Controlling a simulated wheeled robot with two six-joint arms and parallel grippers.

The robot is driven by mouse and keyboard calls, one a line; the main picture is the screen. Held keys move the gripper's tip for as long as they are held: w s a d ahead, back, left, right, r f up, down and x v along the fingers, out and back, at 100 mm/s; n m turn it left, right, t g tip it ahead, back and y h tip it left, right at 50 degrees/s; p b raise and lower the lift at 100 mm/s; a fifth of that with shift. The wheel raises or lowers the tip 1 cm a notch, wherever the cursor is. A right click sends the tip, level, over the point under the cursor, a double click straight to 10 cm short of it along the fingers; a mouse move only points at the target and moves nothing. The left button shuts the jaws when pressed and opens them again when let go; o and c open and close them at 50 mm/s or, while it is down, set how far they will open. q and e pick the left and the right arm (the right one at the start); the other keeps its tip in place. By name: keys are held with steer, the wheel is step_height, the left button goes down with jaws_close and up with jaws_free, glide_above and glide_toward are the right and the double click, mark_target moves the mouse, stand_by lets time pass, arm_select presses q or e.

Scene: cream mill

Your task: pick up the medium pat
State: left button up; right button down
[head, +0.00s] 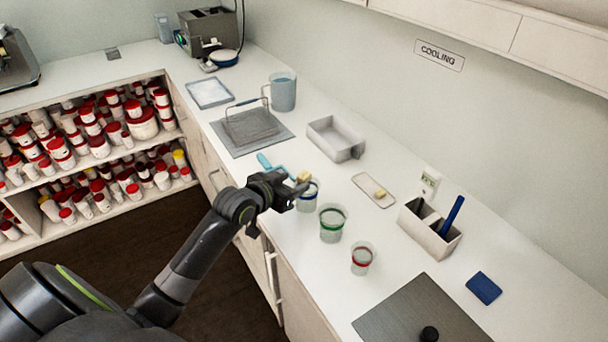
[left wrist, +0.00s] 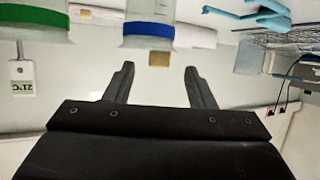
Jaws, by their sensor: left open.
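A pale yellow pat (head: 304,177) shows at the rim of the blue-banded cup (head: 307,197). In the left wrist view, which looks upside down, a pat (left wrist: 160,58) appears at that cup's rim (left wrist: 148,30), between and beyond my fingertips. Another yellow pat (head: 380,193) lies on a small pale tray (head: 366,186). I cannot tell from size which is the medium one. My left gripper (head: 292,194) is open and empty beside the blue-banded cup; its two fingers (left wrist: 158,75) stand apart in the wrist view. My right gripper is not in view.
A green-banded cup (head: 332,225) and a red-banded cup (head: 362,259) stand nearby. A grey bin (head: 336,138), wire rack (head: 251,126), jug (head: 283,92), divided holder (head: 430,230) and dark board (head: 410,312) occupy the counter. A light-blue tool (head: 265,161) lies behind the gripper.

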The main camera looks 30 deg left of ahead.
arm_select(q)
steer(key=x, duration=0.2)
steer(key=shift+w+f, duration=0.1)
steer(key=shift+w, duration=0.15)
jaws_close()
step_height(320, 180, up, 10)
steer(key=shift+b, duration=0.45)
stand_by(0.3)
